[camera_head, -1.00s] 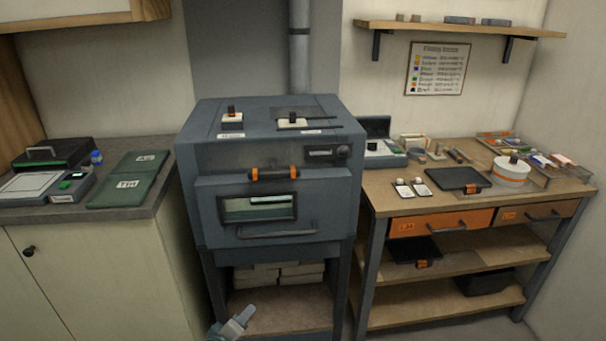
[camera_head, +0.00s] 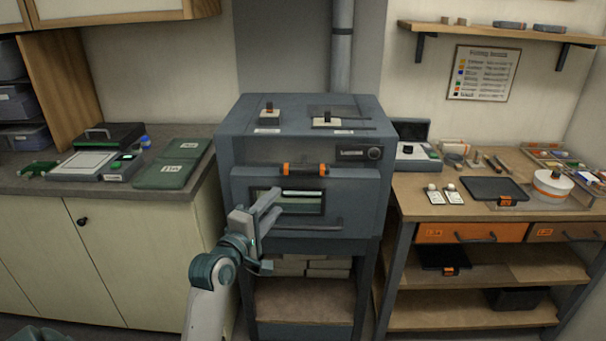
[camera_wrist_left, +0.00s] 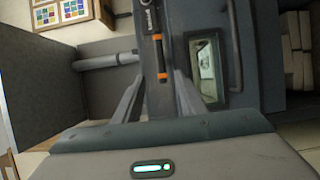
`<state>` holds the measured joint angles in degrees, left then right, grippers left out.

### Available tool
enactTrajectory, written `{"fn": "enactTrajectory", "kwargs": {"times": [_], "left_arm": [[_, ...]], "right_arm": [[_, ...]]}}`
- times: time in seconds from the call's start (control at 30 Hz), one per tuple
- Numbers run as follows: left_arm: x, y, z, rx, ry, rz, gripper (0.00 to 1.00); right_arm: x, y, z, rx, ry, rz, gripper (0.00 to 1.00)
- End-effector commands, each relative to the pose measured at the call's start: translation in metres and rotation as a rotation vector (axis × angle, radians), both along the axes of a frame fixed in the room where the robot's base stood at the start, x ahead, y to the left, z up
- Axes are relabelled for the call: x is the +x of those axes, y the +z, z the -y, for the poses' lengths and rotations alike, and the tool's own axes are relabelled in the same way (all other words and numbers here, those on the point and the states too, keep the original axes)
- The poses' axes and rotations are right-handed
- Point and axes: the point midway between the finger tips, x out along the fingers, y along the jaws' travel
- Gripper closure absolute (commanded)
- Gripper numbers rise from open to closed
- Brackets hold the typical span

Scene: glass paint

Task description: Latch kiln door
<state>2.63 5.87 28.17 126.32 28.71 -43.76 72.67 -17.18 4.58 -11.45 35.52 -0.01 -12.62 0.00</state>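The kiln (camera_head: 240,140) is a dark grey box on a stand in the middle of the head view. Its front door (camera_head: 352,195) has a small window and a long bar handle, and looks closed. A dark latch bar with orange bands (camera_head: 304,169) lies across the door's top edge. My left gripper (camera_head: 279,200) is in front of the window, below and left of the latch bar. In the left wrist view the gripper (camera_wrist_left: 157,90) is open and empty, and the latch bar (camera_wrist_left: 158,55) shows beyond and between its fingertips, apart from them. My right gripper is not in view.
A counter (camera_head: 60,186) with a scale and green folders is left of the kiln. A workbench (camera_head: 410,205) with a black tray and drawers stands right. Pieces with dark knobs sit on the kiln top. Bricks lie under the kiln.

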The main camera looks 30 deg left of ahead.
Motion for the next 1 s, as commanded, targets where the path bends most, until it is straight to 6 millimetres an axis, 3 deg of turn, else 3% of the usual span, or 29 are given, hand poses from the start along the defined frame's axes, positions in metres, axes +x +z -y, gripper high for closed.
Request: {"fn": "enactTrajectory", "kwargs": {"times": [0.37,1.0], "left_arm": [[0.033,0.002,-0.005,0.001,-0.001,-0.001,0.62],[0.14,0.002,-0.022,0.002,-0.001,-0.001,0.62]], "right_arm": [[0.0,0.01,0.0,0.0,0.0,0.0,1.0],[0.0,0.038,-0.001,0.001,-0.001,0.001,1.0]]}}
